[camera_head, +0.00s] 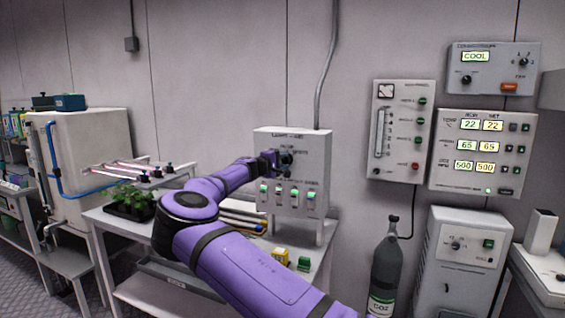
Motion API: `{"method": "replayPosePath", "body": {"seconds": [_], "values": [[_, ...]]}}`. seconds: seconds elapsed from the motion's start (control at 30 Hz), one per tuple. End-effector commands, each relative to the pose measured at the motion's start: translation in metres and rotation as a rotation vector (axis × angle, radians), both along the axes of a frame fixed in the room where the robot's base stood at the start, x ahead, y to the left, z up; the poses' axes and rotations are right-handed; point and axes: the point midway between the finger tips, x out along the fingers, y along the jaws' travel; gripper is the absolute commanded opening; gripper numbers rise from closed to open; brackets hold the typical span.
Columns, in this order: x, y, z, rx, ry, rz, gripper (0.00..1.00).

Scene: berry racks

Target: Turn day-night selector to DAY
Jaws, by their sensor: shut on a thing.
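My gripper (281,160) is at the upper middle of the box, shut on the dark day-night selector (287,158). The fingers partly cover the selector, and its pointer and the small lettering around it cannot be read. Below it is a row of several switches with green lights (294,192).
A bench (102,216) under the box holds a tray of seedlings (130,200) and small yellow (280,256) and green blocks. A CO2 cylinder (385,265) stands right of it. Other wall panels (403,100) are at right. A white tank (88,150) stands left.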

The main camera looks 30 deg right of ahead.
Motion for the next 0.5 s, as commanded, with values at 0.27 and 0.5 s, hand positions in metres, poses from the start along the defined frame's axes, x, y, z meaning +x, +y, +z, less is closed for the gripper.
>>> {"method": "replayPosePath", "body": {"seconds": [0.27,0.5], "values": [[0.0002,0.0005,-0.0012,-0.033,0.044,0.001,0.09],[0.0003,0.0006,-0.0013,-0.036,0.048,0.001,0.1]]}}
